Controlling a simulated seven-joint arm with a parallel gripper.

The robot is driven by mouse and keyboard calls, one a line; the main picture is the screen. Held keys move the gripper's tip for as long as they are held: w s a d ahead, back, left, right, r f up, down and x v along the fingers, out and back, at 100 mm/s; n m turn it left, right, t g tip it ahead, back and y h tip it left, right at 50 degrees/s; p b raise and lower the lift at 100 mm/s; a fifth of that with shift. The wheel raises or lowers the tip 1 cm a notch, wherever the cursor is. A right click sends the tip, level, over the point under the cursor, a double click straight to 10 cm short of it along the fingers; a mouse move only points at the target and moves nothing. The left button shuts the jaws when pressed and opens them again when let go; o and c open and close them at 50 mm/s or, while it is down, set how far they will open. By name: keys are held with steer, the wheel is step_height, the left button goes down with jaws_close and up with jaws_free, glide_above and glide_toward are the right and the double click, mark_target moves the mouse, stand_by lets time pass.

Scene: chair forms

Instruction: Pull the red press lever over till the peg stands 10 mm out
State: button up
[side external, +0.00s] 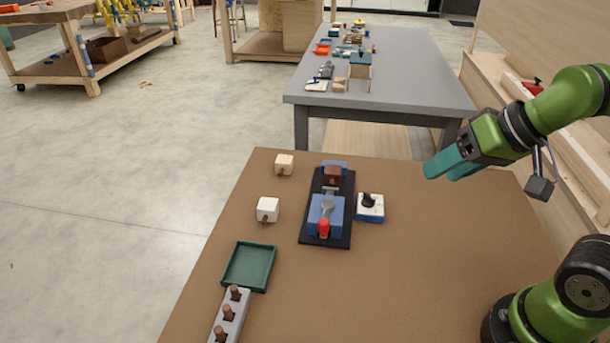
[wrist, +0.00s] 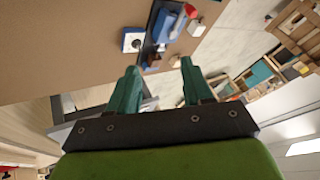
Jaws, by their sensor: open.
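The red press lever knob (side external: 323,228) tops a grey arm at the near end of a blue press block (side external: 315,212) on a black base plate (side external: 344,222). A brown block (side external: 332,176) sits in a blue holder at the far end of the plate. I cannot make out the peg or how far it stands out. My gripper (side external: 447,168) is open and empty, above the table's right side, well apart from the press. In the wrist view the teal fingers (wrist: 157,88) are spread, with the press and red knob (wrist: 190,11) beyond them at the top.
A white-and-blue box with a black knob (side external: 370,206) stands right beside the press. Two white blocks with brown pegs (side external: 267,209) (side external: 284,164) stand to its left. A green tray (side external: 249,266) and a grey rack of brown pegs (side external: 229,316) lie front left.

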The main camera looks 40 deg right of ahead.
steer(key=w+a+g, duration=0.3)
steer(key=w+a, duration=0.2)
steer(key=w, duration=0.2)
steer(key=m+g+h, duration=0.2)
steer(key=m+g, duration=0.2)
steer(key=m, duration=0.1)
glide_above(324, 221)
steer(key=f, duration=0.1)
step_height(324, 221, down, 16)
steer(key=shift+f, duration=0.1)
jaws_close()
